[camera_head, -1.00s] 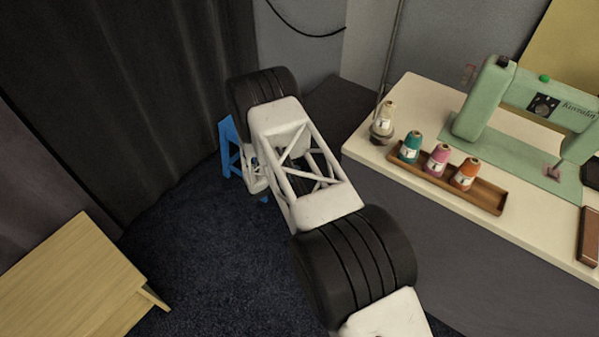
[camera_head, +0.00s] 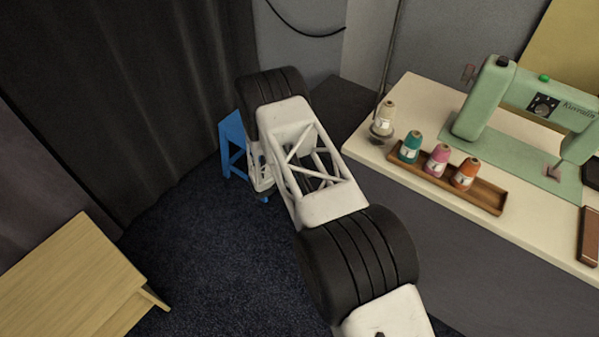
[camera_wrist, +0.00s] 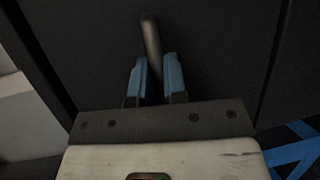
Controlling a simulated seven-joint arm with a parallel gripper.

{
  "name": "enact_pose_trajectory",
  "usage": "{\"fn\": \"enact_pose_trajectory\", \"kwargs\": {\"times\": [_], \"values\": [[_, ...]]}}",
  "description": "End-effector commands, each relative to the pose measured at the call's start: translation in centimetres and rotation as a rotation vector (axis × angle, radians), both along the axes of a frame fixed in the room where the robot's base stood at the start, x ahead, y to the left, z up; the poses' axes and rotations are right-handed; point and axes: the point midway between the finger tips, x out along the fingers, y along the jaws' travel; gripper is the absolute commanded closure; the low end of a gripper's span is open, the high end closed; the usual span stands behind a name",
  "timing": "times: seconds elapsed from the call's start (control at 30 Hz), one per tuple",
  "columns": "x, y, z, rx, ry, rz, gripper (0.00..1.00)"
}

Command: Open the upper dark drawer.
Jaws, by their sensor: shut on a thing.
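In the wrist view, a dark drawer front (camera_wrist: 225,60) fills most of the picture. A slim metal bar handle (camera_wrist: 150,38) stands out from it, running up from between my fingertips. My gripper (camera_wrist: 155,66) has its blue fingers on either side of the handle and is shut on it. In the head view, the dark cabinet's top (camera_head: 340,105) shows behind my arm, left of the sewing table. My arm hides the drawer fronts and handle there. I cannot tell how far the drawer stands out.
A blue stand (camera_head: 233,140) is left of my forearm; its blue bars (camera_wrist: 295,145) show at lower right in the wrist view. The cream table (camera_head: 425,105) at right holds a sewing machine (camera_head: 490,95) and a thread tray (camera_head: 485,190). A wooden table (camera_head: 75,280) stands lower left.

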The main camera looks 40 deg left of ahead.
Motion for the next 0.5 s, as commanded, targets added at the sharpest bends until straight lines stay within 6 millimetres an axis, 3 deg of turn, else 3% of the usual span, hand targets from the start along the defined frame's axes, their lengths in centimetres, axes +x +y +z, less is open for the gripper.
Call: {"fn": "enact_pose_trajectory", "kwargs": {"times": [0.27,0.5], "values": [[-0.4,0.0,0.0,0.000,0.000,0.001,1.00],[-2.8,0.1,0.1,-0.002,0.000,0.003,1.00]]}}
